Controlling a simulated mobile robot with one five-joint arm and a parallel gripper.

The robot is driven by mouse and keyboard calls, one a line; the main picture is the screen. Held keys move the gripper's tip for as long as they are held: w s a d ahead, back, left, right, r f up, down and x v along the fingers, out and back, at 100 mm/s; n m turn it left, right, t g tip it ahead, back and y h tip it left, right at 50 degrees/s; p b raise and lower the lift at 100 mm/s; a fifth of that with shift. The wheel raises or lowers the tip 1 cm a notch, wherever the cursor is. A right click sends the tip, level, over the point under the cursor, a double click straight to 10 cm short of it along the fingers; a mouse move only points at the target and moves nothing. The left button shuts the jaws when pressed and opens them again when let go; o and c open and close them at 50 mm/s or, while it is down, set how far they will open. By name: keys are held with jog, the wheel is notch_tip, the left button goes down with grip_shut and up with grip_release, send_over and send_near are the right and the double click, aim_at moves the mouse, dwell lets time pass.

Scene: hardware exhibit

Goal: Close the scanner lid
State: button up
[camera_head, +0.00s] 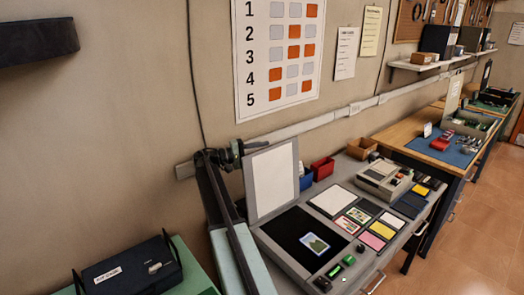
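The scanner's lid (271,181) stands open, nearly upright, at the back of the scanner (272,250). Its pale inner face shows. The dark scanner bed (296,234) is uncovered, and a small picture card (314,244) with a blue and green image lies on it. My arm rises from the bottom of the view, left of the scanner. My gripper (236,152) is at the arm's far end, close to the lid's upper left corner. Its fingers are small and dark, and I cannot tell whether they touch the lid or are open.
Green and dark buttons (341,266) are at the scanner's front right. Coloured cards (371,240), a grey device (383,180), and red (322,168) and blue bins stand to the right. A black case (132,268) sits at lower left. The wall is close behind; floor is open at right.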

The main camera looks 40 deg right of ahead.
grip_shut()
jog(key=shift+a, duration=0.1)
dwell(1.3)
